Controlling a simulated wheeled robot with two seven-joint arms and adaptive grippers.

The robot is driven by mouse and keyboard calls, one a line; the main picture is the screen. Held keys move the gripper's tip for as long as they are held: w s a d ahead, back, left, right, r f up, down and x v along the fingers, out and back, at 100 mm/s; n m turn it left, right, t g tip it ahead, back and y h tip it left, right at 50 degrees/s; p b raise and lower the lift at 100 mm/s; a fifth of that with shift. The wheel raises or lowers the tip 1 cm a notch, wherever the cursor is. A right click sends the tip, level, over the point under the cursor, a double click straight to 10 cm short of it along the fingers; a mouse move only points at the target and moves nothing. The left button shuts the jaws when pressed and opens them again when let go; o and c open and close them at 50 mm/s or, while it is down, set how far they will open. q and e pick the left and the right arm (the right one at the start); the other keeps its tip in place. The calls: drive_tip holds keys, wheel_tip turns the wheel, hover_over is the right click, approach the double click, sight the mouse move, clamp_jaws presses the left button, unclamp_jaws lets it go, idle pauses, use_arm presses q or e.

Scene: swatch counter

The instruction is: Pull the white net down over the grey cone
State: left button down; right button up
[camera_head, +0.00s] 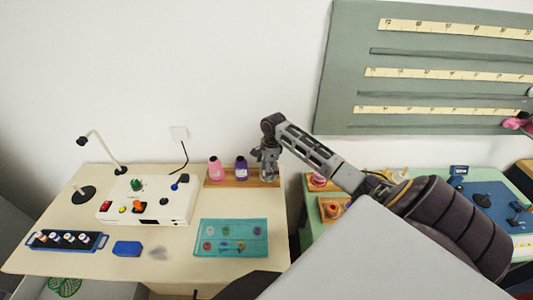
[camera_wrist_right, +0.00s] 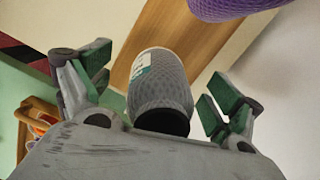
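The grey cone (camera_wrist_right: 160,90) stands on the wooden rack at the counter's back right; in the head view it is mostly hidden by my right gripper (camera_head: 266,162). In the right wrist view it lies between the spread fingers of my right gripper (camera_wrist_right: 150,92), with a gap on both sides. It has a mesh-like surface pattern, a pale rim, a label and a black near end. I cannot tell whether the pattern is the white net. A faint whitish patch (camera_head: 158,252) on the counter may be the net, but is too blurred to tell. My left gripper is not in view.
A pink cone (camera_head: 215,170) and a purple cone (camera_head: 241,168) stand on the wooden rack (camera_head: 228,183), left of my right gripper. A white control box (camera_head: 150,205), lamp (camera_head: 107,152), teal mat (camera_head: 231,245) and blue block (camera_head: 127,248) are on the counter.

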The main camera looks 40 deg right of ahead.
drive_tip(key=shift+r, duration=0.2)
wheel_tip(320, 180, up, 12)
drive_tip(key=d, duration=0.1)
drive_tip(key=shift+s+d+f, duration=0.15)
drive_tip(key=shift+s+f, duration=0.05)
drive_tip(key=shift+s, duration=0.15)
idle(0.5)
drive_tip(key=shift+f, duration=0.1)
idle(1.0)
